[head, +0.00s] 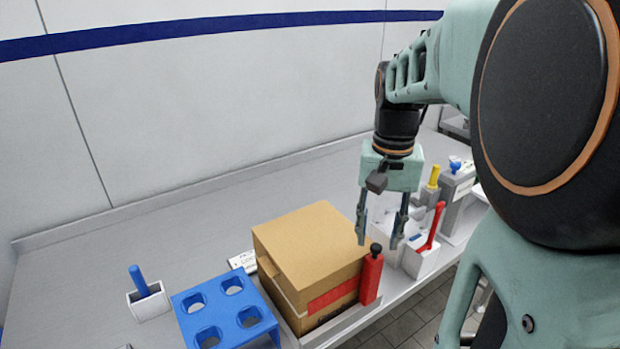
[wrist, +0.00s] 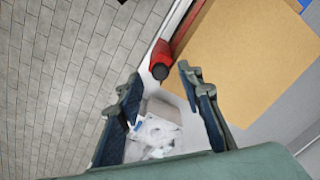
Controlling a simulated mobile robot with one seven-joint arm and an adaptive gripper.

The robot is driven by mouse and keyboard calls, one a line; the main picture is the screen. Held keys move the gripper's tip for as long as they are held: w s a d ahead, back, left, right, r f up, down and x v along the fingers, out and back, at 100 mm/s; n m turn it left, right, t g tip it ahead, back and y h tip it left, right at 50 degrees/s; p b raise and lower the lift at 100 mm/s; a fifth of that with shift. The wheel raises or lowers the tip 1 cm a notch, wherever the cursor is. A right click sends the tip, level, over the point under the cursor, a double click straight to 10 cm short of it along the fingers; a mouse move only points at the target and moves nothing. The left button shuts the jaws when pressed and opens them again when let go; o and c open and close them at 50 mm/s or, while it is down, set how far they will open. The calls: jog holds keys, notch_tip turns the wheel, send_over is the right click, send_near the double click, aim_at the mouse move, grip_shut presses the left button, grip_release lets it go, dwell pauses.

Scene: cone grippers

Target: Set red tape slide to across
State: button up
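The red tape slide (head: 371,275) is a red upright block with a black knob on top. It stands at the right front corner of a brown cardboard box (head: 310,250), with a red strip (head: 333,297) running along the box's front side. In the wrist view the slide (wrist: 161,62) shows from above, just beyond the fingertips. My gripper (head: 379,243) is open and points down, with its fingers apart and nothing between them. It hangs above and slightly right of the slide's knob. In the wrist view the open fingers (wrist: 158,85) frame a tray of clear bags.
A blue rack with round holes (head: 222,300) and a white holder with a blue handle (head: 148,300) stand left of the box. A white holder with a red lever (head: 432,235) and a yellow-handled one (head: 431,185) stand to the right. Bare counter lies behind the box.

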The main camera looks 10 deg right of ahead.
jog(key=shift+f, duration=1)
grip_shut()
